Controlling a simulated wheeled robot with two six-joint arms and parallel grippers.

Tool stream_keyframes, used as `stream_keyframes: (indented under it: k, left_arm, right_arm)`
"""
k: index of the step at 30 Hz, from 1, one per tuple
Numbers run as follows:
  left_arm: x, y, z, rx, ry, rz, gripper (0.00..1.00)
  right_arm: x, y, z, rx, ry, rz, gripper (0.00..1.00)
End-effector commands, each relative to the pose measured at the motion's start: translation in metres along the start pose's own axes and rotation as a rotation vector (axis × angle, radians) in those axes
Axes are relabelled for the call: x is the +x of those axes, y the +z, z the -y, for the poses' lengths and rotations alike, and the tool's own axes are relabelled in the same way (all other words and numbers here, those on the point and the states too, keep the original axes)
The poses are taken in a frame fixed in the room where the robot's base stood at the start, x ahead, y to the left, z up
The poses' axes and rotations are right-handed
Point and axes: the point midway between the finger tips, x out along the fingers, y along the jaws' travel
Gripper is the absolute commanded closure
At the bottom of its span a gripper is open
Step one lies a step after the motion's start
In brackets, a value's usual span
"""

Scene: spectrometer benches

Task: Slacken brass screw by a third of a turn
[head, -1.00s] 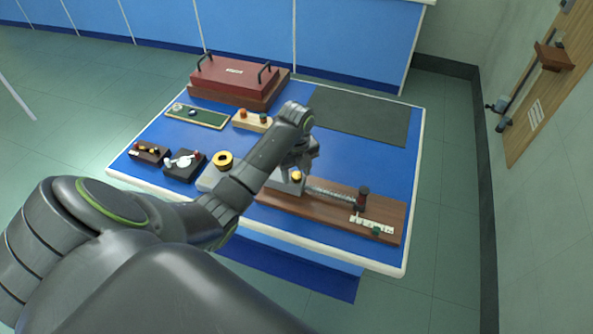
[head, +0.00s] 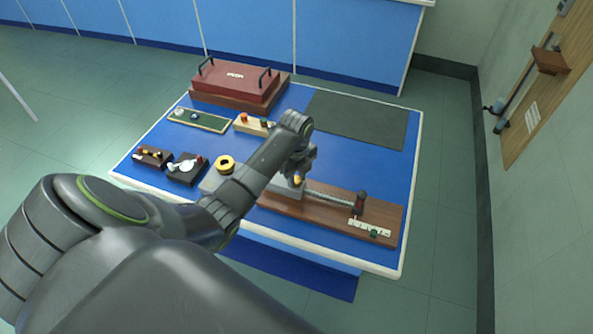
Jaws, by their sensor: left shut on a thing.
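The brass screw (head: 297,180) shows as a small yellow knob on a grey metal block (head: 287,188), which sits on a long wooden base (head: 326,218). My left gripper (head: 299,172) is over the block, pointing down at the brass screw and shut on it. My wrist and forearm hide most of the fingers and part of the block. A thin threaded rod (head: 330,199) runs from the block to a dark post with a red part (head: 359,203). My right gripper is not in view.
A red case with black handles (head: 236,82) stands at the back left. A dark mat (head: 358,118) lies at the back right. Small devices, including a black box (head: 187,168) and a yellow ring (head: 225,164), stand left of my arm. A white scale (head: 369,228) lies on the wooden base.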

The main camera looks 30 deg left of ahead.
Motion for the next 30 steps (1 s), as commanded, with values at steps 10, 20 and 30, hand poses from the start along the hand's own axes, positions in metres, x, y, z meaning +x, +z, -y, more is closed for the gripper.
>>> stream_keyframes:
  k: [10, 20, 30]
  left_arm:
    - [-0.007, 0.001, 0.0, -0.327, 0.0, 0.002, 0.94]
    - [-0.006, 0.0, 0.0, -0.639, -0.001, 0.002, 0.94]
    - [-0.004, 0.001, 0.0, -0.962, -0.004, 0.003, 0.94]
  right_arm:
    - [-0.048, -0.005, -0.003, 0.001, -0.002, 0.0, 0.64]
    - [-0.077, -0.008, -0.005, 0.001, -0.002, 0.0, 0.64]
    - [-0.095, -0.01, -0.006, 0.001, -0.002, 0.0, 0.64]
